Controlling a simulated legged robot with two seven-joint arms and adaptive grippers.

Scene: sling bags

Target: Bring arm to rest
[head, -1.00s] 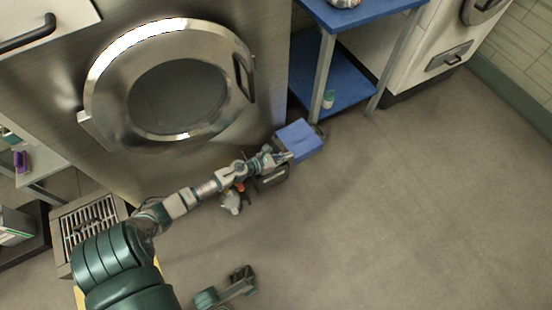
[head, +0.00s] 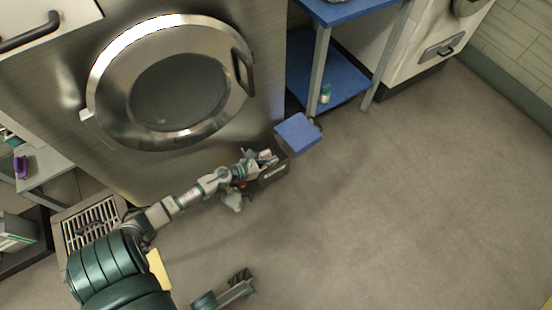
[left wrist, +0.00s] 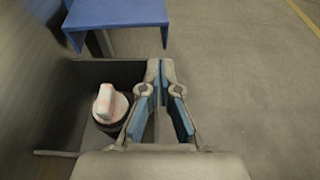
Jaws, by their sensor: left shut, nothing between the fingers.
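My left gripper (head: 268,158) is at the end of the arm that reaches in from the lower left. It hangs at a dark open box (head: 274,175) on the floor, below the steel machine. In the left wrist view its fingers (left wrist: 162,70) are shut and empty, with the box (left wrist: 95,72) behind and beside them. A container with a pinkish-white cap (left wrist: 109,105) stands in the box, left of the fingers. A teal and grey part with a dark end at the bottom of the head view may be my right arm; its jaws are not clear.
A blue-topped stool (head: 298,133) stands just beyond the box. A steel machine with a round door (head: 215,128) rises behind the arm. A blue shelf table (head: 345,85) stands at the back. A floor grate (head: 92,225) is at left. The floor at right is clear.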

